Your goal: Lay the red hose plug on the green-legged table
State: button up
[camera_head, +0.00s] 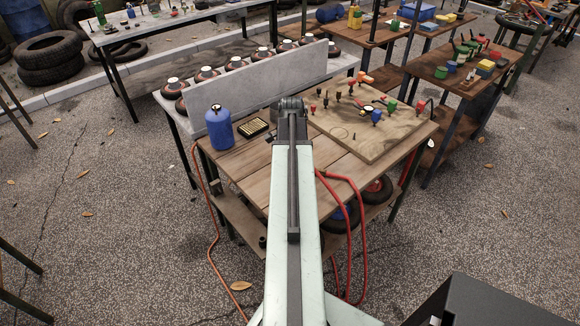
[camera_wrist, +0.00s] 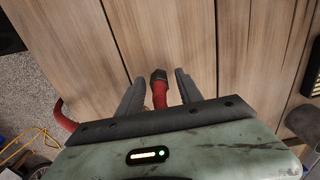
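The red hose (camera_head: 352,190) hangs in loops over the front right edge of the wooden cart top (camera_head: 240,172). In the wrist view, the red hose plug (camera_wrist: 158,76) has a dark end on a red hose and lies over the wooden planks. My gripper (camera_wrist: 160,80) has its two dark fingers on either side of the plug, with a small gap visible on each side. In the head view my own arm hides my gripper and the plug's end.
A blue bottle (camera_head: 218,127) and a small dark box (camera_head: 251,129) stand at the cart's left, before a grey upright panel (camera_head: 265,88). A board with several coloured fittings (camera_head: 372,128) lies right. An orange hose (camera_head: 208,230) trails left. Open pavement surrounds the cart's left side.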

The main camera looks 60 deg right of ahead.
notch_tip(320, 180, up, 12)
jog(key=p, duration=1.2)
jog(key=shift+r+p, duration=0.25)
jog(key=shift+p, duration=0.05)
jog(key=shift+w+f, duration=0.1)
jog(key=w+a+n, duration=0.6)
jog(key=w+a, duration=0.3)
jog(key=a, duration=0.4)
jog(key=w+a+n, duration=0.5)
jog(key=w+a, duration=0.4)
jog(key=a, duration=0.3)
jog(key=w+a+n, duration=0.3)
jog(key=a+n, duration=0.7)
jog(key=a, duration=1.6)
jog(key=shift+a+n, duration=0.3)
jog(key=shift+a, duration=0.1)
